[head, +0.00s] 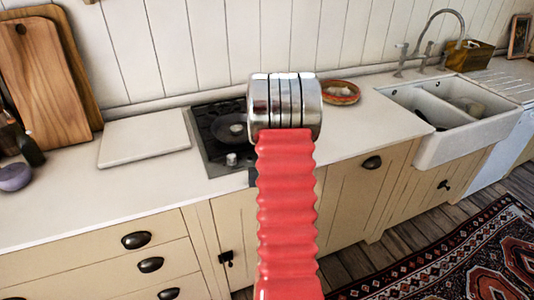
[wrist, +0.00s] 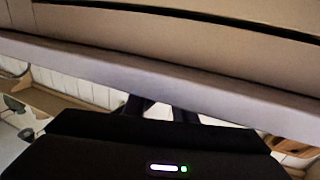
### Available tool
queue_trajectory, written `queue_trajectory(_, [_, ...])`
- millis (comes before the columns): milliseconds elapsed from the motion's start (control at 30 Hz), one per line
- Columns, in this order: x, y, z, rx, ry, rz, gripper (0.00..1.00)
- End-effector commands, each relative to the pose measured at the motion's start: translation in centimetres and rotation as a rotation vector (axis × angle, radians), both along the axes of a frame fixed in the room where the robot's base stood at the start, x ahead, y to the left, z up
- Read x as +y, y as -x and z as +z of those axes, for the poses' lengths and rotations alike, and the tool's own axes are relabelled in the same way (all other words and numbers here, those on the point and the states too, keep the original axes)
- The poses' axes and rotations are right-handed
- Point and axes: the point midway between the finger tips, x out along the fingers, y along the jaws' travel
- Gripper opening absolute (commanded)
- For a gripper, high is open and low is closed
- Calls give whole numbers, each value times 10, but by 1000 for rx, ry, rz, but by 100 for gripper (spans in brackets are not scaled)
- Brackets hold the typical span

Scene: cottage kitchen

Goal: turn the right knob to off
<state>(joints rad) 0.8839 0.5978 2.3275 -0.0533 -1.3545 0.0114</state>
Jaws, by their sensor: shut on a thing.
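The black hob (head: 213,146) is set in the worktop, mostly left of my arm in the head view. One silver knob (head: 231,159) shows at its front edge. The right knob is hidden behind my red and silver arm. My gripper (wrist: 160,108) shows in the wrist view as two dark fingers beyond the dark wrist housing. The fingers are a little apart and shut on the right knob, judging by where the arm stands. The knob itself and its turn angle cannot be seen.
A pan (head: 232,128) sits on the hob. A pale board (head: 131,136) lies to its left, and a patterned bowl (head: 341,92) and a white sink (head: 455,110) are to the right. The worktop's front edge (wrist: 150,75) crosses the wrist view close by.

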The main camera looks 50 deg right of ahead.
Motion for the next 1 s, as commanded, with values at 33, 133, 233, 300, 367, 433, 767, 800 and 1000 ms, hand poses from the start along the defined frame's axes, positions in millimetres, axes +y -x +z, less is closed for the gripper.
queue_trajectory(33, [-3,2,1,-2,2,-7,2])
queue_trajectory(133, [-3,2,1,-2,2,-7,25])
queue_trajectory(233, [-2,2,1,-2,2,-6,32])
queue_trajectory(300, [-2,1,1,-1,1,-5,37])
queue_trajectory(367, [-2,1,1,-1,1,-4,41])
queue_trajectory(433, [-1,1,1,-1,1,-3,43])
queue_trajectory(767, [3,2,0,0,0,0,43])
queue_trajectory(800, [6,2,0,1,-1,0,43])
queue_trajectory(1000, [26,7,0,1,-1,5,43])
